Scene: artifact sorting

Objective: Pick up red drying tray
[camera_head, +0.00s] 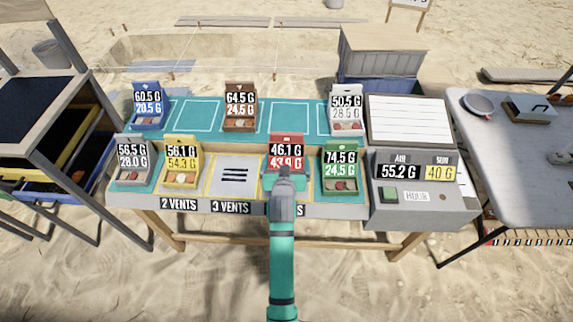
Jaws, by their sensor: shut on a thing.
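The red drying tray (286,138) is in the front row of the table, between the vent panel and the green tray. Its labels read 46.1 G and 43.9 G. My gripper (285,172) is at the front of the red tray and shut on it. My wrist and arm hide the fingertips and the tray's lower front. I cannot tell whether the tray is lifted off the surface.
The green tray (340,170) stands close on the right, and the yellow tray (182,165) and grey tray (131,166) stand left. Blue (149,107), brown (240,107) and white (346,110) trays stand behind. A console (425,203) reading 55.2 G and 40 G is at right. Outlined spots in the back row are empty.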

